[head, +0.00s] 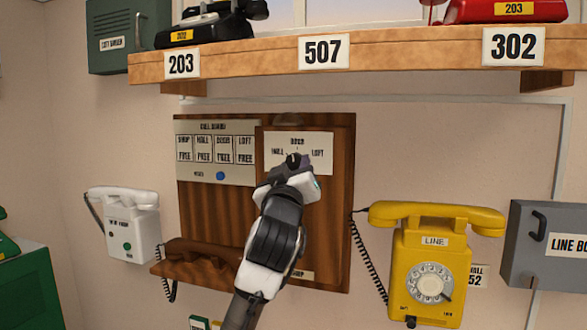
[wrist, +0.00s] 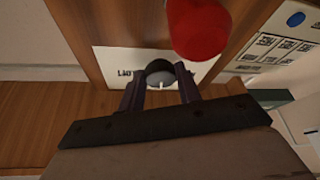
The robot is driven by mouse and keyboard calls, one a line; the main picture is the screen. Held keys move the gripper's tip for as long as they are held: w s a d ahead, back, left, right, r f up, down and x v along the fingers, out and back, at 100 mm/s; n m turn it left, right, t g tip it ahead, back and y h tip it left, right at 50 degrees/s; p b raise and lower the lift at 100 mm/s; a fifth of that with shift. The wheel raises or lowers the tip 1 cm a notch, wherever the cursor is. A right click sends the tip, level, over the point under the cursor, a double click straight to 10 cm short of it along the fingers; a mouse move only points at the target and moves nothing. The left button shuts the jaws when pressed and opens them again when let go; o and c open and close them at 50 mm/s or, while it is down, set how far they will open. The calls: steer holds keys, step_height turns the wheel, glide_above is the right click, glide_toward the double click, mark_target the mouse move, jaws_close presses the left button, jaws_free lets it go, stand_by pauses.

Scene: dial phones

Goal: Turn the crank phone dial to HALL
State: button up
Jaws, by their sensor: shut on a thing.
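The crank phone is a tall wooden wall box (head: 335,220). Its white dial plate (head: 320,142) reads DOOR at the top, HALL at left and LOFT at right; any lower label is hidden by my arm. The dark round dial knob (wrist: 160,70) shows in the wrist view, with a white pointer line that seems to face the DOOR side. My gripper (head: 294,163) is at the plate, its two fingers (wrist: 160,82) on either side of the knob and shut on it.
A call board (head: 215,153) is left of the dial, above a brown handset (head: 200,252). A white phone (head: 130,225) hangs at left and a yellow phone (head: 430,265) at right. A wooden shelf (head: 400,53) with phones runs above.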

steer(key=n+y+p, duration=0.1)
steer(key=n, duration=0.1)
steer(key=n+g+y+p, duration=0.1)
steer(key=n, duration=0.2)
steer(key=n+y, duration=0.1)
steer(key=n, duration=0.2)
steer(key=shift+s+d+r+p, duration=0.1)
steer(key=shift+d+r+p, duration=0.2)
steer(key=shift+d+p, duration=0.1)
steer(key=shift+n+g+y+p, duration=0.4)
steer(key=shift+n+y+p, duration=0.1)
steer(key=shift+n, duration=0.7)
steer(key=shift+n+g+y+p, duration=0.4)
steer(key=shift+n+p, duration=0.1)
steer(key=shift+n, duration=0.7)
steer(key=shift+a, duration=0.1)
steer(key=o, duration=1)
steer(key=shift+c, duration=0.2)
steer(key=s+f+b, duration=0.1)
steer(key=s+b, duration=0.3)
steer(key=s, duration=0.9)
steer(key=shift+s+d+f, duration=0.2)
steer(key=shift+s+d, duration=0.2)
steer(key=shift+d, duration=0.05)
